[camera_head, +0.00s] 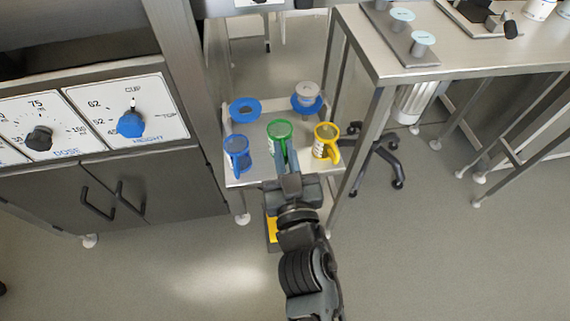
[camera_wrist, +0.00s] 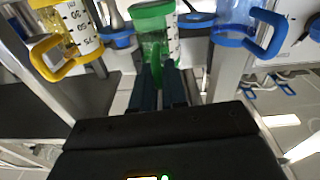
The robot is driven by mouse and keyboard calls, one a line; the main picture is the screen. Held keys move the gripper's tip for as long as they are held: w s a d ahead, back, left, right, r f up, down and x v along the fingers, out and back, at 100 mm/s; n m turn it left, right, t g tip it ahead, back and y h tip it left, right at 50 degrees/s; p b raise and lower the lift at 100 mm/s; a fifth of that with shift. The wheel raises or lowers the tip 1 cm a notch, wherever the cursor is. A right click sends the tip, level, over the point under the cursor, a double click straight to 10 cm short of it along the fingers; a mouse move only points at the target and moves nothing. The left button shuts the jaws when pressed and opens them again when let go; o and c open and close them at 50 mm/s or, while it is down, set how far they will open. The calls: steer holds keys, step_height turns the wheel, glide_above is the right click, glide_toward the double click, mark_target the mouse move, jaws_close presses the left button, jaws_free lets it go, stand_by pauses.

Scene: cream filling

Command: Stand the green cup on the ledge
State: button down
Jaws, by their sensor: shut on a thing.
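The green cup (camera_head: 280,129) is at the small white trolley, between the blue cup (camera_head: 237,152) and the yellow cup (camera_head: 326,138). My gripper (camera_head: 286,160) reaches it from the near side. In the wrist view, the two fingers (camera_wrist: 158,85) are shut at the handle side of the green cup (camera_wrist: 154,22), which has a white marked scale. The fingers hide most of the handle. I cannot tell whether the cup's base touches the trolley top. I cannot make out for sure which surface is the ledge.
The trolley top (camera_head: 257,174) also holds a blue ring (camera_head: 244,110) and a grey-and-blue piece (camera_head: 307,97) at the back. A machine with dials (camera_head: 131,124) stands at left. A steel table (camera_head: 400,72) stands at right, with a wheeled chair base (camera_head: 385,170) beneath it.

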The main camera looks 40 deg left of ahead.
steer(key=shift+f+b, duration=0.65)
steer(key=shift+f, duration=0.5)
steer(key=shift+f, duration=0.2)
steer(key=c, duration=1.2)
jaws_free()
steer(key=shift+r, duration=0.1)
steer(key=shift+o, duration=0.2)
steer(key=shift+r, duration=0.15)
steer(key=shift+s+d, duration=0.15)
steer(key=shift+d, duration=0.1)
steer(key=v, duration=1.1)
steer(key=shift+s+b, duration=0.2)
steer(key=shift+b, duration=0.1)
steer(key=shift+d, duration=0.1)
